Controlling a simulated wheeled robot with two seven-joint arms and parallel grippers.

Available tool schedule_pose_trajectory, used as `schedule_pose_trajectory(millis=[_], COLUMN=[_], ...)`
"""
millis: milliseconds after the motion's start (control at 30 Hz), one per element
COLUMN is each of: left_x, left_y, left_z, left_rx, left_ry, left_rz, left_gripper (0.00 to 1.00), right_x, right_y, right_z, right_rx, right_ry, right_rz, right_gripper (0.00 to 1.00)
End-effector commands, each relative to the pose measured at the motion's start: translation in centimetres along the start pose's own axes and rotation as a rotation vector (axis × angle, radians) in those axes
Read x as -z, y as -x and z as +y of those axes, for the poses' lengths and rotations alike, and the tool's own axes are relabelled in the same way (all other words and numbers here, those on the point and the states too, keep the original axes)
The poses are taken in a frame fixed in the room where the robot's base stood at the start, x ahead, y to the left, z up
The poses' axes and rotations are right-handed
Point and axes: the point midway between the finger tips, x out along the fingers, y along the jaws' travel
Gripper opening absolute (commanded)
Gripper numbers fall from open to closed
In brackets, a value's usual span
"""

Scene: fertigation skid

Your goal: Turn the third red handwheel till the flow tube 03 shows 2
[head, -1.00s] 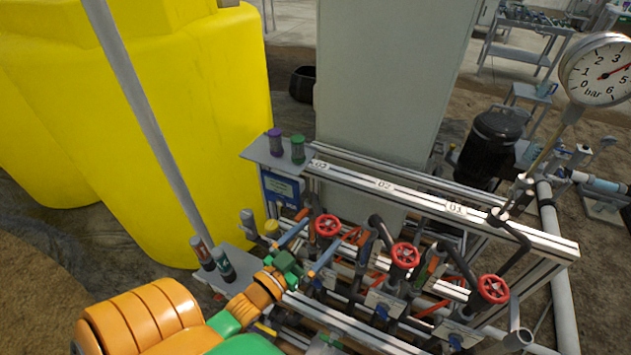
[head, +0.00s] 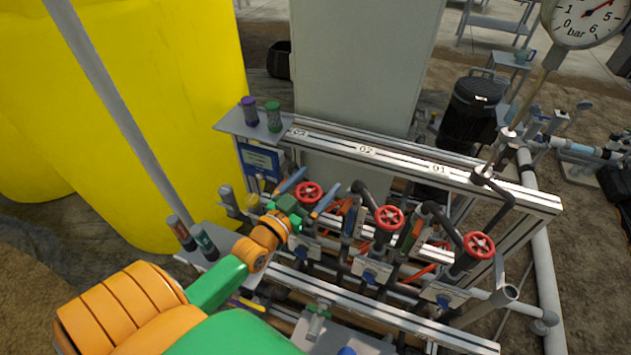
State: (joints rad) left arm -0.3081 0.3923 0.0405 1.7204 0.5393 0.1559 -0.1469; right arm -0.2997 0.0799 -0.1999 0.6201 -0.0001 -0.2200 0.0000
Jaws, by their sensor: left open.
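Three red handwheels sit in a row on the skid. The left one (head: 309,194), under the label 03 (head: 299,133), is the third. The middle one (head: 389,218) is under 02 and the right one (head: 479,245) under 01. My left gripper (head: 318,181) is open, its two blue fingers on either side of the third handwheel in the picture. I cannot tell whether they touch it. Flow tube 03 and its reading cannot be made out. My right gripper is not in view.
A shelf with purple-capped (head: 249,111) and green-capped (head: 273,117) containers is at the rail's left end. Two more containers stand by a lower left plate (head: 219,238). A pressure gauge (head: 589,17) rises at the right. Dark pipes run between the wheels. A yellow tank (head: 150,120) stands left.

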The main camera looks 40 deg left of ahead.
Motion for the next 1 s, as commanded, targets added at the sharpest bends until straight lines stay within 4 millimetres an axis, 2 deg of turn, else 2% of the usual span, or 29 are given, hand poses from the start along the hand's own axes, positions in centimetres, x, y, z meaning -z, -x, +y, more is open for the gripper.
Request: schedule_pose_trajectory(millis=[233,267,500,567,800,1000], left_x=[0.0,0.0,0.0,0.0,0.6,0.2], left_y=[-0.2,-0.2,-0.2,-0.2,-0.2,-0.2], left_z=[0.0,0.0,0.0,0.0,-0.3,-0.6], left_rx=[0.0,0.0,0.001,0.001,0.106,0.176], left_ry=[0.0,0.0,0.0,0.0,0.007,0.002], left_rz=[0.0,0.0,0.0,0.0,0.001,0.002], left_gripper=[1.0,0.97,0.33,0.2,0.2,0.2], right_x=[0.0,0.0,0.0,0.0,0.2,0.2], right_y=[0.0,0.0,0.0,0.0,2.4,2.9], right_z=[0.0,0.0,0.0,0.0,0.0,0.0], right_rx=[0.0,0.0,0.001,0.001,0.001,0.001], right_ry=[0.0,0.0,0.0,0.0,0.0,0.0], right_rz=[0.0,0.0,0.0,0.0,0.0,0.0], right_gripper=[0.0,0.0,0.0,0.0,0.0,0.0])
